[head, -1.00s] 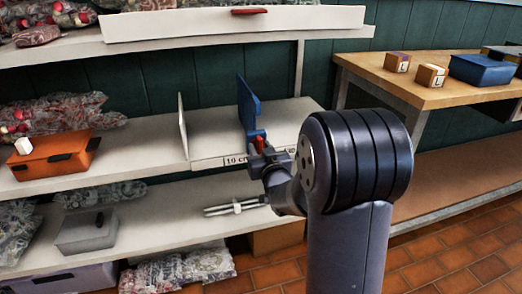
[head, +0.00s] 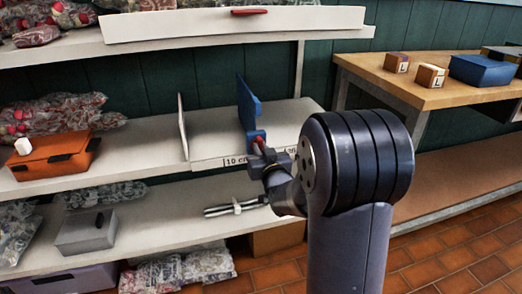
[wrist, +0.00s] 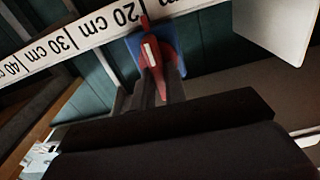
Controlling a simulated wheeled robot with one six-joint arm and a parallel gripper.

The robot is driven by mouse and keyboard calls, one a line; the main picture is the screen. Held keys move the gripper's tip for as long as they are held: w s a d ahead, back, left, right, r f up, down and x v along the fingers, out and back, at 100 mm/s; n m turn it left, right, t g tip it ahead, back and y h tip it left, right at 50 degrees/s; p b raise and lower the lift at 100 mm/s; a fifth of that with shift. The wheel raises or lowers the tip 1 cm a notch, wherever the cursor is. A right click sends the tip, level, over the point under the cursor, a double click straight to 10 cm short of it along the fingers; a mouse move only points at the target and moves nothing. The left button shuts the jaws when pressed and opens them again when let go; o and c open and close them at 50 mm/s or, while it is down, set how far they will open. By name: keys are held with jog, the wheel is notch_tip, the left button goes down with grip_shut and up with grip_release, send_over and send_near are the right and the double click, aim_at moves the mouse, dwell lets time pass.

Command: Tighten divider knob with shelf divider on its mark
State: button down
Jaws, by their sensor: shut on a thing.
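The shelf divider is an upright blue panel (head: 247,103) on the middle shelf, at the front rail. Its red knob (head: 260,142) sits low at the rail. My gripper (head: 264,158) is at the knob. In the wrist view, the red knob (wrist: 152,55) has a white stripe and lies between the fingers of my gripper (wrist: 152,88), which are shut on it. The blue divider (wrist: 185,45) shows behind it. The scale strip (wrist: 85,30) appears upside down there; the knob covers it right beside the "20 cm" label. The exact tick under the knob is hidden.
A white divider panel (head: 182,126) stands to the left on the same shelf. An orange box (head: 55,157) is further left. A grey box (head: 86,232) is on the lower shelf. A wooden table (head: 440,92) with small boxes stands at right.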

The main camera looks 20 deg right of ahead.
jog(key=shift+d+f+m+b, duration=0.1)
jog(key=shift+m+b, duration=0.2)
jog(key=shift+m, duration=2.5)
jog(key=shift+d+f+m+b, duration=0.15)
jog(key=shift+m+b, duration=0.2)
jog(key=shift+m, duration=2.45)
jog(key=shift+d+f+m+b, duration=0.1)
jog(key=shift+m+b, duration=0.2)
jog(key=shift+m, duration=2.5)
jog(key=c, duration=1.4)
grip_release()
jog(key=shift+c, duration=0.2)
